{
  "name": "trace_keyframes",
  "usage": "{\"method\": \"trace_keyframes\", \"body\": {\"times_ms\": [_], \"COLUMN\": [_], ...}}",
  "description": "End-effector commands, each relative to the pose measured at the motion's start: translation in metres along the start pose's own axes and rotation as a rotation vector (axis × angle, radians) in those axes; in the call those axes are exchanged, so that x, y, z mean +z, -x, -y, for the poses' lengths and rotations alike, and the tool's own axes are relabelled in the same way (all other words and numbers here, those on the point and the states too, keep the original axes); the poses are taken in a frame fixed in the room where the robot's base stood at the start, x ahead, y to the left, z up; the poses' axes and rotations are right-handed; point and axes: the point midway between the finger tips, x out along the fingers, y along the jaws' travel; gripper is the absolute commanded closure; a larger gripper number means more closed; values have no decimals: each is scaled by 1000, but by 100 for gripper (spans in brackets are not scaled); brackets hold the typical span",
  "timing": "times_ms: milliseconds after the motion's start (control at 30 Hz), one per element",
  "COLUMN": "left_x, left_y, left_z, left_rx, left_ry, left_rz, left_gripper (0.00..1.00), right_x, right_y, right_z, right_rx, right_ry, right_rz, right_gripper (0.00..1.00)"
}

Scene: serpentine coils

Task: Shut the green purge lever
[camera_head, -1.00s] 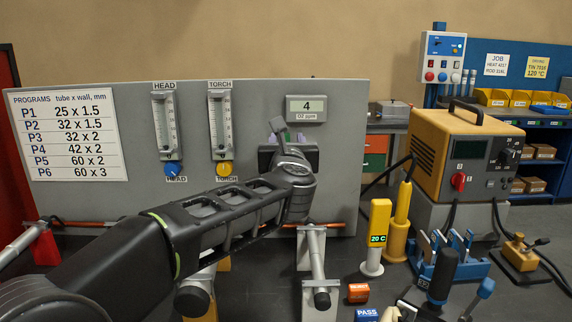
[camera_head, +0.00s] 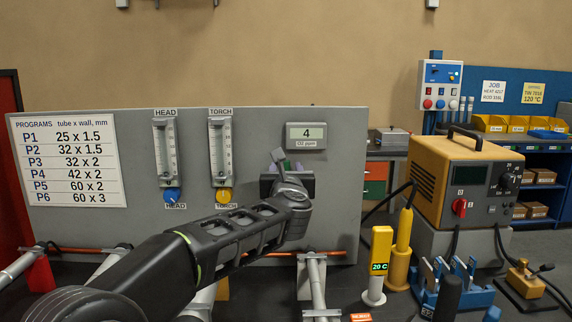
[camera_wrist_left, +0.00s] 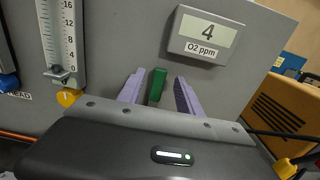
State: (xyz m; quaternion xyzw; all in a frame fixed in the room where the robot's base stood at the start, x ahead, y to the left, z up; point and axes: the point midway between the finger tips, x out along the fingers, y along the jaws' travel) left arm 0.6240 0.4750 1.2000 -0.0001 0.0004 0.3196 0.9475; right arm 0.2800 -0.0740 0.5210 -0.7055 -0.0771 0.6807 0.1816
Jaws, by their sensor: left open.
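The green purge lever (camera_wrist_left: 157,84) stands out from the grey panel below the oxygen display in the left wrist view. My left gripper (camera_wrist_left: 159,78) is open, with one purple finger on each side of the lever in that view. I see no clear contact between the fingers and the lever. In the head view my left gripper (camera_head: 291,166) is at the panel below the display, and a small green patch shows beside its fingers. My own wrist hides most of the lever there. My right gripper is not in view.
The oxygen display (camera_head: 306,136) reads 4. Flowmeters with a blue HEAD knob (camera_head: 172,195) and a yellow TORCH knob (camera_head: 223,195) are on the panel to the left. A yellow post (camera_head: 380,250) and an orange power unit (camera_head: 455,180) stand to the right.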

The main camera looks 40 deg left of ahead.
Motion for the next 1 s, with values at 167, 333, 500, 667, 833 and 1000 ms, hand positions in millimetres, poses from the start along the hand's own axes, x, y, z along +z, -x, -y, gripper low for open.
{"method": "trace_keyframes", "body": {"times_ms": [167,333,500,667,833,1000], "left_x": [1,0,0,0,0,0], "left_y": [-19,-23,-22,-22,-22,-22], "left_z": [0,0,0,0,0,0], "left_rx": [0,-1,-1,-1,-1,-1], "left_ry": [0,0,0,0,0,0], "left_rz": [0,0,0,1,1,1], "left_gripper": [58,58,60,73,87,100], "right_x": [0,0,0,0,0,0], "right_y": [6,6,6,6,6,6], "right_z": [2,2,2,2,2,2], "right_rx": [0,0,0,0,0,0], "right_ry": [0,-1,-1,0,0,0], "right_rz": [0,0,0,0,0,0], "right_gripper": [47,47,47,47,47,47]}}
